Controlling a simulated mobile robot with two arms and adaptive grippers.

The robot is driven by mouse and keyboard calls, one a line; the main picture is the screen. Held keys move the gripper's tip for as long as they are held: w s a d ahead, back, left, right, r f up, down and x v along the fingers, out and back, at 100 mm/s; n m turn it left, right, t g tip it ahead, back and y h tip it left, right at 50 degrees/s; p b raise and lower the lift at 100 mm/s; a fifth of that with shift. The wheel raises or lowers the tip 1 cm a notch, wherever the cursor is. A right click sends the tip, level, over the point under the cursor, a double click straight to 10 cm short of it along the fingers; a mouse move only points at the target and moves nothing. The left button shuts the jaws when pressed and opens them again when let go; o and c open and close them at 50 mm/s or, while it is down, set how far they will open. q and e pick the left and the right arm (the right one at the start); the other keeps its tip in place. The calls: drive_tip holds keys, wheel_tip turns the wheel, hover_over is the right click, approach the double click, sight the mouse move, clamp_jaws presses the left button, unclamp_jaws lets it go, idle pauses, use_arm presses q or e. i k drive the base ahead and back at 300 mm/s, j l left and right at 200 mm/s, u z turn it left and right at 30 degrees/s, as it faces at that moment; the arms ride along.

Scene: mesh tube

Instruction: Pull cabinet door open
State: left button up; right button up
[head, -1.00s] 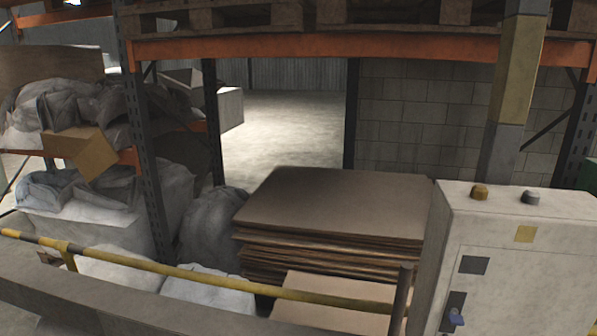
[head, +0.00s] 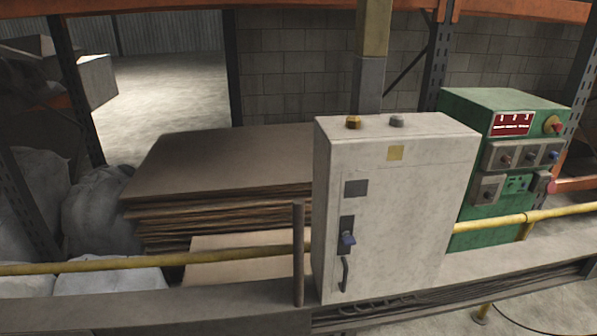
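A light grey cabinet (head: 415,220) stands right of the middle in the head view. Its front door looks shut. A dark curved handle (head: 344,274) sits low on the left side of the door. An orange lamp (head: 353,122) and a grey lamp (head: 397,120) are on the cabinet's top. Neither of my grippers shows in the view.
A green control box (head: 480,238) with knobs stands right of the cabinet. A yellow rail (head: 225,257) runs across in front, with a dark upright post (head: 298,255) just left of the cabinet. Stacked brown sheets (head: 225,180) and pale sacks (head: 105,276) lie to the left.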

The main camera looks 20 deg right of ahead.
sight(400, 199)
drive_tip(key=z, duration=1.25)
